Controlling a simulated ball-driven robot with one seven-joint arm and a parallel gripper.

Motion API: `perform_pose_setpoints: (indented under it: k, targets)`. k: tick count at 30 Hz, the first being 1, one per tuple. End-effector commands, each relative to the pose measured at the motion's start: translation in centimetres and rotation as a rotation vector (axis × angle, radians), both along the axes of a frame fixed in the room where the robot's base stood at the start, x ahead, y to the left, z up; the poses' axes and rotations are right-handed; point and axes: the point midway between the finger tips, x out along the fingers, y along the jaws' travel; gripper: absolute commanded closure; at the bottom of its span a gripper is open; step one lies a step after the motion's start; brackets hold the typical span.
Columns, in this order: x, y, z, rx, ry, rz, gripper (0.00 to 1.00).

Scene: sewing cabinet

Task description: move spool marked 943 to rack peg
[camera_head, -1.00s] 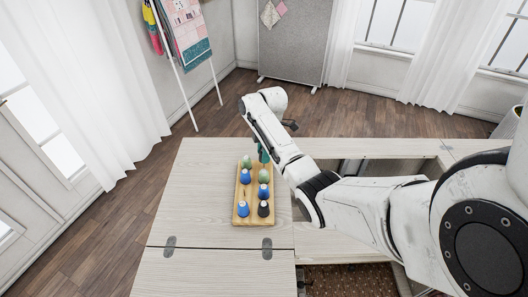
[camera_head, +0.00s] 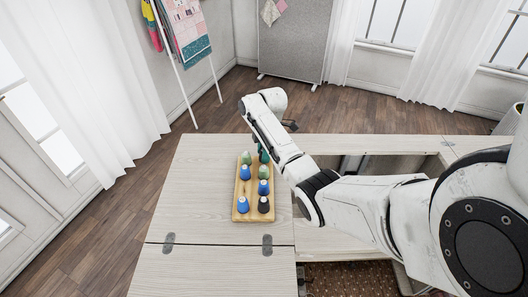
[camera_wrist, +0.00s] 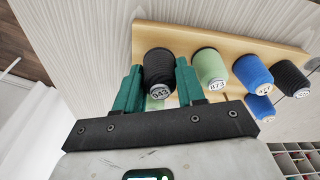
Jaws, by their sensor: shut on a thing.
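The black spool marked 943 (camera_wrist: 160,73) is between the two teal fingers of my gripper (camera_wrist: 157,90) in the wrist view. My gripper is shut on it, with its numbered end facing the camera. The spool is at the end of the wooden rack (camera_wrist: 225,42), in line with the other spools. I cannot tell whether its base touches the board, and its peg is hidden. In the head view the rack (camera_head: 237,213) lies on the table, and my gripper (camera_head: 263,154) is at its far right end.
A blue spool (camera_wrist: 252,73) and another black spool (camera_wrist: 291,78) follow in the same row. The pale table (camera_head: 200,190) is clear left of the rack. An opening is right of it.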

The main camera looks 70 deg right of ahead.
Motion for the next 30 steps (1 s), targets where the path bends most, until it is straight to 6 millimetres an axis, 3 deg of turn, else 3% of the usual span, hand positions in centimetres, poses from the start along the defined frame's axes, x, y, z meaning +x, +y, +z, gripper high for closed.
perform_pose_setpoints:
  k: [4,5,14,23,30]
  targets:
    - [0.0,0.0,0.0,0.000,0.000,0.000,0.90]
    - [0.0,0.0,0.0,0.000,0.000,0.000,0.60]
    - [0.0,0.0,0.0,-0.001,-0.001,0.000,0.32]
    - [0.0,-0.1,0.3,-0.001,-0.001,0.000,0.31]
    - [-0.2,-0.4,3.7,-0.004,-0.005,0.000,0.31]
